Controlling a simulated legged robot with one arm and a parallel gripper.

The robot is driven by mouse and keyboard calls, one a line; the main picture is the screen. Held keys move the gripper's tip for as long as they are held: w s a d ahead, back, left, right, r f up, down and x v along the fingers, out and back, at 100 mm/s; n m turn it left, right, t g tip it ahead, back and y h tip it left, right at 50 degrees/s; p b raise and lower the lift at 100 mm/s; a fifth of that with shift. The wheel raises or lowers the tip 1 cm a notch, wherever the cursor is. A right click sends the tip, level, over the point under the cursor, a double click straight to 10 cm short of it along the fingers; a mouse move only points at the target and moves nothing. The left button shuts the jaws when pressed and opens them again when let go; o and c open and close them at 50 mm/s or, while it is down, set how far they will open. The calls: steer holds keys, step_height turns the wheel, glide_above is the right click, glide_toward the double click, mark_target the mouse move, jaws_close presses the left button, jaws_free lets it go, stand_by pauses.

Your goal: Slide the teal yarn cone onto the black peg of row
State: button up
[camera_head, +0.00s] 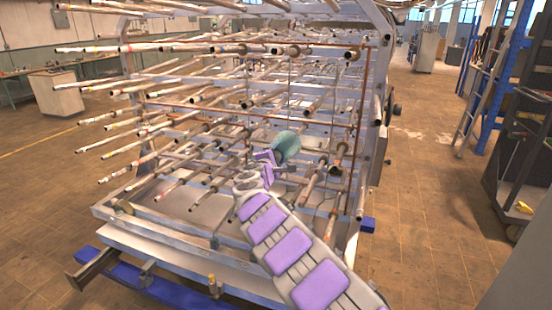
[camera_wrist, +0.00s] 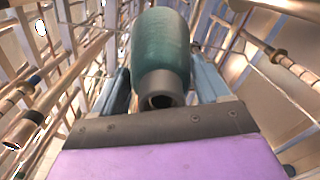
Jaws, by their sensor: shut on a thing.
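The teal yarn cone (camera_head: 286,147) is held in my gripper (camera_head: 272,162), in front of the rack of pegs. In the wrist view the teal cone (camera_wrist: 163,50) sits between the two fingers of my gripper (camera_wrist: 160,80). The open end of its dark core faces the wrist camera. Many pegs stick out of the rack in rows; one rod (camera_head: 316,182) with a dark tip stands just right of the cone. I cannot tell which peg is the black one. I cannot tell whether the cone touches any peg.
The metal rack (camera_head: 368,130) with several rows of long pegs fills the middle. Pegs (camera_wrist: 80,65) also run close on the left in the wrist view. A blue ladder rack (camera_head: 490,75) and a dark cart (camera_head: 520,150) stand at the right. Open floor (camera_head: 430,210) lies between.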

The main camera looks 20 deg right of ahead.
steer(key=shift+w+d, duration=0.45)
steer(key=shift+d, duration=0.05)
steer(key=shift+w, duration=0.1)
stand_by(0.3)
steer(key=shift+w+d+f, duration=0.1)
steer(key=shift+w+d, duration=0.2)
steer(key=shift+w, duration=0.05)
steer(key=o, duration=1.8)
